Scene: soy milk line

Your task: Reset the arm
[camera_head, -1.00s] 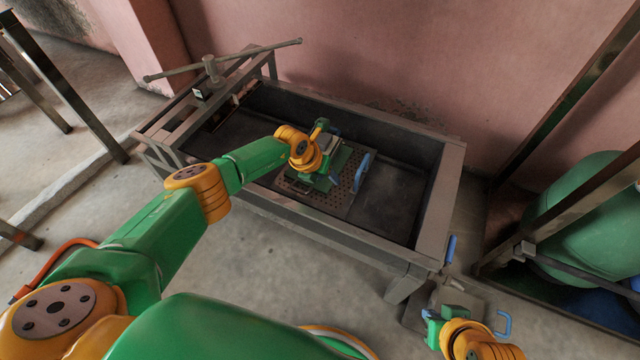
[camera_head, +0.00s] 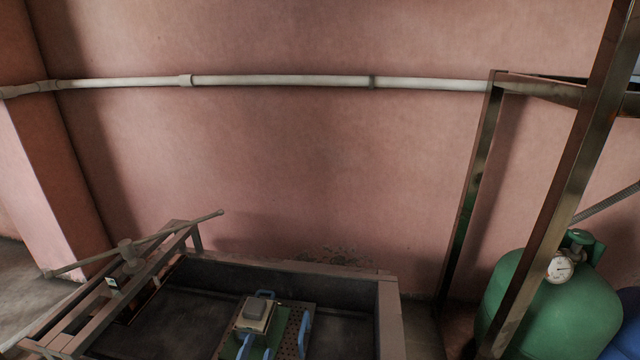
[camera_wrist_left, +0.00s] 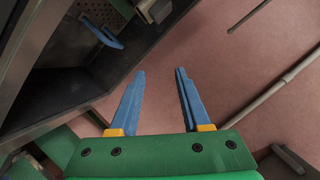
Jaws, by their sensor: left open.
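My left gripper (camera_wrist_left: 160,98) shows in the left wrist view. Its two blue fingers are spread apart with nothing between them, in front of the pink wall and beside the trough's outer side. In the head view I cannot pick out my left arm. My right gripper is in neither current view.
The dark metal trough (camera_head: 390,315) holds a perforated tray (camera_head: 290,347) with blue handles and a grey block (camera_head: 256,307). A lever frame (camera_head: 130,262) stands at left. A pale pipe (camera_head: 280,81) crosses the wall. A green tank (camera_head: 550,310) stands behind metal posts at right.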

